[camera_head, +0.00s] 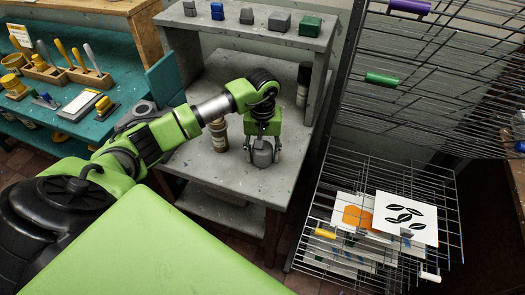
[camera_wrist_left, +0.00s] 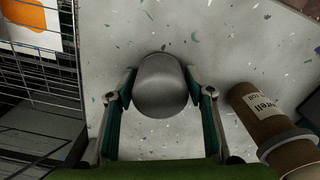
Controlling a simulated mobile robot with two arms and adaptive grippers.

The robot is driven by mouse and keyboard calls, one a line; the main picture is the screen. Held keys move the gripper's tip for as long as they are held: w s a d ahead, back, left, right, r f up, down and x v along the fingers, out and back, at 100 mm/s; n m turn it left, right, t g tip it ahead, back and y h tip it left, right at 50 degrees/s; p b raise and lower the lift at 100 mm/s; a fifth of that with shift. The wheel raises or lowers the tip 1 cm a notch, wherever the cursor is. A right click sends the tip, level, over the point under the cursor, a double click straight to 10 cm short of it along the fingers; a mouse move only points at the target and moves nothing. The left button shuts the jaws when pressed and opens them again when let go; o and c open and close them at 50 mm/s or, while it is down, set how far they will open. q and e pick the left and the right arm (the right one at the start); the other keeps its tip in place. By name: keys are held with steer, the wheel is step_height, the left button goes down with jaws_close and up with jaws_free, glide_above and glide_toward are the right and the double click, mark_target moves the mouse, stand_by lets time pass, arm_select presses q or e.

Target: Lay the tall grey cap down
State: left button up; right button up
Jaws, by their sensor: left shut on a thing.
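The tall grey cap (camera_head: 262,156) is at the front part of the grey bench, low over its lower surface. My left gripper (camera_head: 262,150) comes down from above and is shut on it. In the left wrist view the cap (camera_wrist_left: 162,88) shows as a smooth dark grey cylinder with a rounded end, between the two fingers (camera_wrist_left: 162,100). I cannot tell whether the cap touches the bench. My right gripper is in neither view.
The raised shelf (camera_head: 235,24) holds several small blocks. A wire rack (camera_head: 325,215) with prints stands at right. Bare bench (camera_head: 285,165) surrounds the cap.

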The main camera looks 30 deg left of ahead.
arm_select(q)
steer(key=shift+f, duration=0.2)
steer(key=o, duration=1.2)
steer(key=shift+r, duration=0.1)
steer(key=shift+r, duration=0.25)
step_height(320, 180, up, 10)
steer(key=b, duration=0.3)
steer(key=shift+r+b, duration=0.15)
steer(key=shift+b, duration=0.25)
steer(key=shift+r, duration=0.75)
steer(key=shift+f, duration=0.1)
